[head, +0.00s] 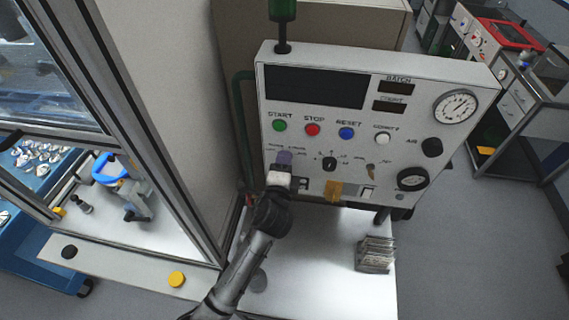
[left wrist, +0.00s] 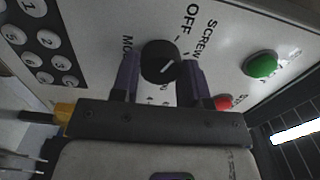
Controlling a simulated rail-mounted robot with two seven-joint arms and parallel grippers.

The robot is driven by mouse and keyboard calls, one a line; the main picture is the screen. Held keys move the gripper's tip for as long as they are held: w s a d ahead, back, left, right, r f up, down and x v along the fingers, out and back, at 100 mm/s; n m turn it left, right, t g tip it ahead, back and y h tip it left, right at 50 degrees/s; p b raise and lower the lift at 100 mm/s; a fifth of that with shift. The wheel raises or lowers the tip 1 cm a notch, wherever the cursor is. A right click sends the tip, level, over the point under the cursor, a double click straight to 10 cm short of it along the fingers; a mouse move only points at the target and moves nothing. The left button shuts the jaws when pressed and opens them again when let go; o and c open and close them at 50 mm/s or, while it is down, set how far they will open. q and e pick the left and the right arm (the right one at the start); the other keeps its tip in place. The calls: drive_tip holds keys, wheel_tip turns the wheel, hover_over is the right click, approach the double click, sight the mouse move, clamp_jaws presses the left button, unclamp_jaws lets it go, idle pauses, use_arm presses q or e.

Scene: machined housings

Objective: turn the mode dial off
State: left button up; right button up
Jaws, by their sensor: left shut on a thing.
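The mode dial (left wrist: 158,62) is a round black knob on the white panel in the left wrist view. Its white pointer line slants up and right, toward the side of the SCREW label (left wrist: 203,40); the exact mark is hard to tell. The OFF label (left wrist: 191,16) is printed above it. My left gripper (left wrist: 161,72) has its two purple fingers on either side of the dial, shut on it. In the head view my left gripper (head: 284,158) is at the panel's lower left and hides the dial. My right gripper is in neither view.
The control panel (head: 330,118) also carries green, red, blue and white buttons, another dark knob (head: 329,163), a key-like switch (head: 370,169) and gauges. A glass-sided enclosure stands at left. A stack of metal parts (head: 376,254) lies on the white surface below the panel.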

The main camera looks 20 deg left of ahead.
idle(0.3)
use_arm(q)
drive_tip(key=o, duration=0.9)
drive_tip(key=shift+s+d+b, duration=0.4)
drive_tip(key=shift+s+d, duration=0.05)
drive_tip(key=shift+s, duration=1.8)
drive_tip(key=shift+s+d+b, duration=0.4)
drive_tip(key=shift+s+b, duration=0.05)
drive_tip(key=shift+s, duration=1.85)
drive_tip(key=shift+s+d+b, duration=0.4)
drive_tip(key=shift+s+d, duration=0.05)
drive_tip(key=shift+s, duration=1.8)
